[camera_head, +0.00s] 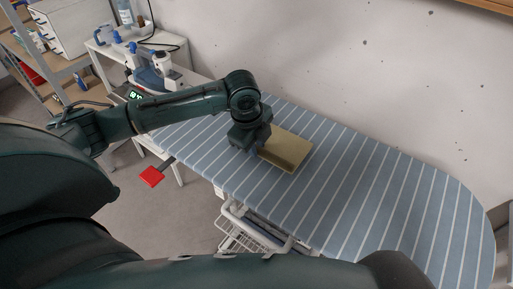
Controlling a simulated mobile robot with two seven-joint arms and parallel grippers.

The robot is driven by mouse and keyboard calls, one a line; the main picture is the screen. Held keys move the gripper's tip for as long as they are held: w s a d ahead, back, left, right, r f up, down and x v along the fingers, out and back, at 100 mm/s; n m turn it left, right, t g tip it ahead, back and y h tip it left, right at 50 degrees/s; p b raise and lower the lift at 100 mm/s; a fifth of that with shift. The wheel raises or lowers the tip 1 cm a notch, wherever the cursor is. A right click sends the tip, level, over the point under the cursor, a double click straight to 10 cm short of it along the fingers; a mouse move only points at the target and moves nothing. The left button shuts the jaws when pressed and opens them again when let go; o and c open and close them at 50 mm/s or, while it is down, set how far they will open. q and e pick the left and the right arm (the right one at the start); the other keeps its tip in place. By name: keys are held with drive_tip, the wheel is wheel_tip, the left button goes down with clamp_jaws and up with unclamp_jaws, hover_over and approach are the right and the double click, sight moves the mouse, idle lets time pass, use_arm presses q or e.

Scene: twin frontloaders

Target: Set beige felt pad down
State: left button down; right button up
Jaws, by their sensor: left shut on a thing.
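The beige felt pad (288,148) is a flat rectangular block over the middle of the blue striped ironing board. My left gripper (259,150) is at the pad's left edge and is shut on it. The fingertips are partly hidden by the wrist. I cannot tell for sure whether the pad touches the board or is held just above it. My right gripper is not in view; only dark parts of my body show at the bottom.
The striped ironing board (390,205) is clear to the right of the pad. A white wire basket (243,235) sits below its front edge. A red block (151,177) sticks out at the left. A small white table (112,50) with bottles and a shelf stand behind.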

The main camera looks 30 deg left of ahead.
use_arm(q)
drive_tip(key=shift+s+x, duration=0.2)
drive_tip(key=shift+x, duration=0.8)
drive_tip(key=c, duration=1.3)
unclamp_jaws()
drive_tip(key=shift+f, duration=0.1)
drive_tip(key=v, duration=1.2)
drive_tip(key=shift+b, duration=0.3)
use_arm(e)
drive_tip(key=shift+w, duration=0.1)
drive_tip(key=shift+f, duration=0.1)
